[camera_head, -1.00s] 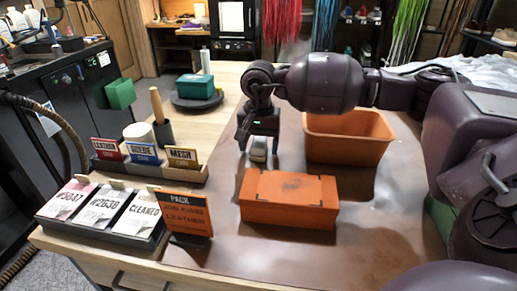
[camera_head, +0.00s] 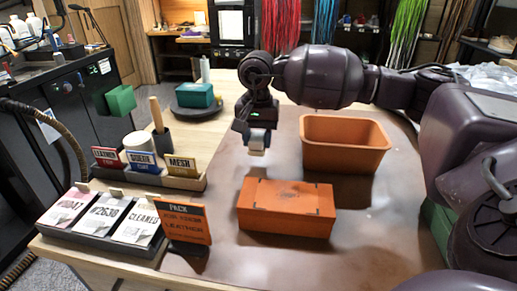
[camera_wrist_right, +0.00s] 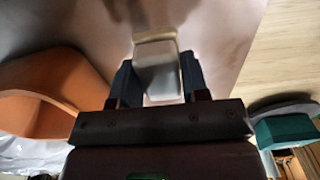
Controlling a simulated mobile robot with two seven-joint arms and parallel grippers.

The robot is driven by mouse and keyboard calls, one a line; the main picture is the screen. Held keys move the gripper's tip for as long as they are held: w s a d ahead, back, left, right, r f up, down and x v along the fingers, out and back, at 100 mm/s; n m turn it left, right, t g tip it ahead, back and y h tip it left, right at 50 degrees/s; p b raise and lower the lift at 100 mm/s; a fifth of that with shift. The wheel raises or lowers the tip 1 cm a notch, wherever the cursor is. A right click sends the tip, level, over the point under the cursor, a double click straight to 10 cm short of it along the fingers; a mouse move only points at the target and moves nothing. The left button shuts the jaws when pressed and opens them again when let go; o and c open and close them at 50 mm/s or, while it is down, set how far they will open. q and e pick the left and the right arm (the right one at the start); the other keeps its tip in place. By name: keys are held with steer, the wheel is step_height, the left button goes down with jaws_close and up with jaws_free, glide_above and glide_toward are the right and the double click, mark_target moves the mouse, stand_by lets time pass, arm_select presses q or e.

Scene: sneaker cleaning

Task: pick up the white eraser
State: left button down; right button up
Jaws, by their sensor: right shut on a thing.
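The white eraser (camera_head: 257,141) is a small pale block with a tan end. My right gripper (camera_head: 257,136) is shut on it and holds it over the brown mat, behind the orange box. In the right wrist view the eraser (camera_wrist_right: 158,75) sits between the two dark fingers of the right gripper (camera_wrist_right: 158,82), its tan end pointing away from the palm. My left gripper is not in view.
An orange lidded box (camera_head: 287,209) stands in front. An orange open bin (camera_head: 345,143) stands to the right of the gripper. Card holders (camera_head: 148,178) and a "PACK" sign (camera_head: 186,222) stand at left. A green box (camera_head: 196,95) sits on a dark round stand behind.

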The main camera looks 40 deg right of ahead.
mark_target(257, 136)
step_height(257, 136, up, 16)
steer(key=p, duration=0.1)
steer(key=shift+p, duration=0.35)
steer(key=o, duration=0.5)
steer(key=shift+c, duration=1.6)
